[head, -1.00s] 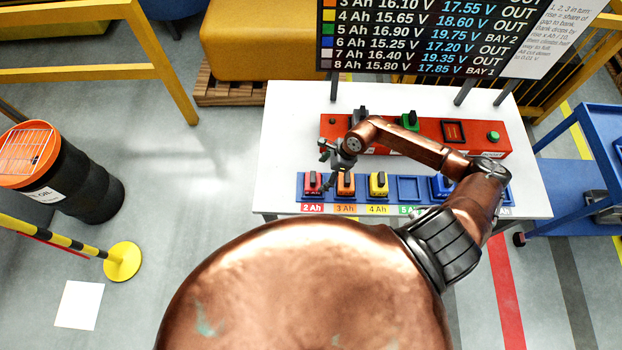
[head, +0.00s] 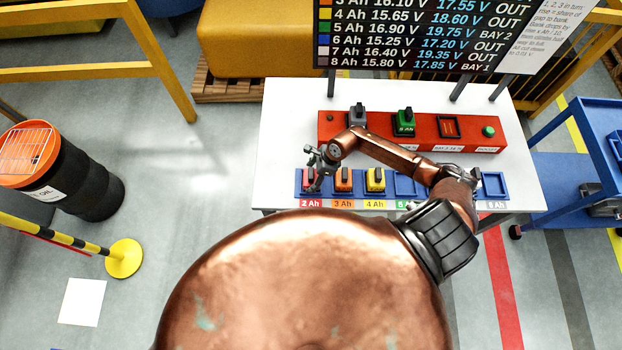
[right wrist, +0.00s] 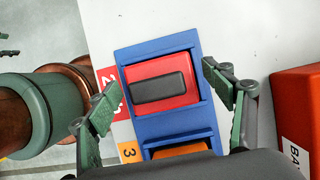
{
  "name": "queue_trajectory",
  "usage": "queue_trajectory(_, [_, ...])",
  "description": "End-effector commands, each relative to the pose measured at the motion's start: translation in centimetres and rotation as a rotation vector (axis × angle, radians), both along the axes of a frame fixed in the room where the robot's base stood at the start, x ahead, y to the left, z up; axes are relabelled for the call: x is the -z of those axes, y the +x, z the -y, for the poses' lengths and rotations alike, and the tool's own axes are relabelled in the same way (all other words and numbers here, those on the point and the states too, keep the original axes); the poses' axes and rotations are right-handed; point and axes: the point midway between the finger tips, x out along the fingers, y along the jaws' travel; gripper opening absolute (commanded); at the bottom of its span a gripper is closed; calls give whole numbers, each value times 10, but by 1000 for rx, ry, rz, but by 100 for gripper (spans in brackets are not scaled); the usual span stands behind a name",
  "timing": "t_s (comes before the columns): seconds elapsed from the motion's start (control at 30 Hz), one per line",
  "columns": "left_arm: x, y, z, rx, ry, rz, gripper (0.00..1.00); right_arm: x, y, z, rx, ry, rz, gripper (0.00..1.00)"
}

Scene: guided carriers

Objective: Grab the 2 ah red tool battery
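The red 2 Ah battery (head: 308,187) sits in the leftmost slot of the blue rack (head: 357,204), above the "2 Ah" label. In the right wrist view the battery (right wrist: 178,72) is a red block with a dark grey raised top, seated in its blue slot. My right gripper (head: 317,166) is over the battery and partly covers it in the head view. In the right wrist view the gripper (right wrist: 160,84) is open, with one finger on each side of the battery and nothing held. My left gripper does not show clearly.
An orange battery (head: 343,180) and a yellow battery (head: 375,180) sit in the neighbouring slots. Behind is a red charger bench (head: 440,142) with a grey battery (head: 358,115) and a green battery (head: 404,121). White table top is free left of the rack.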

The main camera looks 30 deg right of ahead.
Motion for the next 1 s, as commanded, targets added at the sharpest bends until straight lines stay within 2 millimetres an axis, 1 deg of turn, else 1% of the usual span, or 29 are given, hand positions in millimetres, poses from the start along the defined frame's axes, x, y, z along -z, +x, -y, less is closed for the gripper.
queue_trajectory(0.03, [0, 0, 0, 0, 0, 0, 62, 0, 0, 0, 0, 0, 0, 69])
queue_trajectory(0.07, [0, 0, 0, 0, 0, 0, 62, 0, 0, 0, 0, 0, 0, 67])
queue_trajectory(0.8, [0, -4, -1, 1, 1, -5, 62, 0, 0, 0, 1, 1, -1, 17])
queue_trajectory(1.0, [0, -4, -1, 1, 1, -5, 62, -1, 1, 0, 0, 2, 1, 17])
